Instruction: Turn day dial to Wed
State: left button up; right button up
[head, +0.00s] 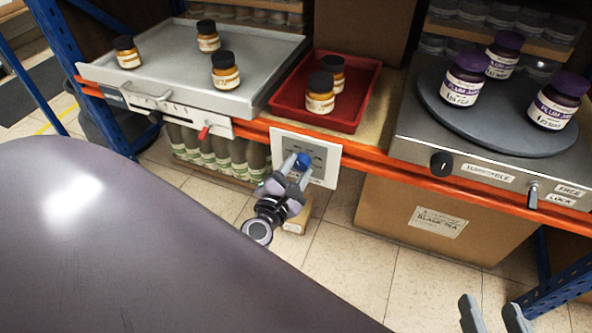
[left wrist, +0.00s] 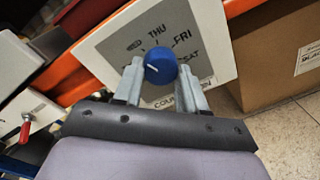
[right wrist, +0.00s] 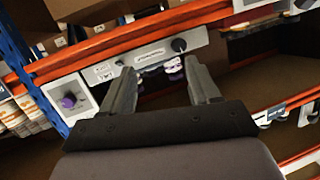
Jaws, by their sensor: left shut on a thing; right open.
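The day dial is a blue knob (head: 302,161) on a grey and white panel (head: 331,158) hung under the orange shelf beam. It also shows in the left wrist view (left wrist: 161,65), with WED, THU, FRI and SAT printed around its upper and right sides. Its white line points left and slightly up in that view, below the WED label; labels behind the fingers are hidden. My left gripper (head: 294,166) is shut on the knob, one finger on each side. My right gripper (head: 492,312) is open and empty, away from the dial at the lower right.
Left of the dial is a grey tray (head: 180,75) with amber jars and a red lever (head: 204,132). A red tray (head: 345,112) stands above it. Right is a turntable (head: 500,125) with plum jars; a cardboard box (head: 430,215) sits below.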

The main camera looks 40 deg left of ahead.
pick_arm(q)
jog(key=o, duration=1.1)
jog(key=shift+c, duration=0.2)
jog(key=shift+r, duration=0.1)
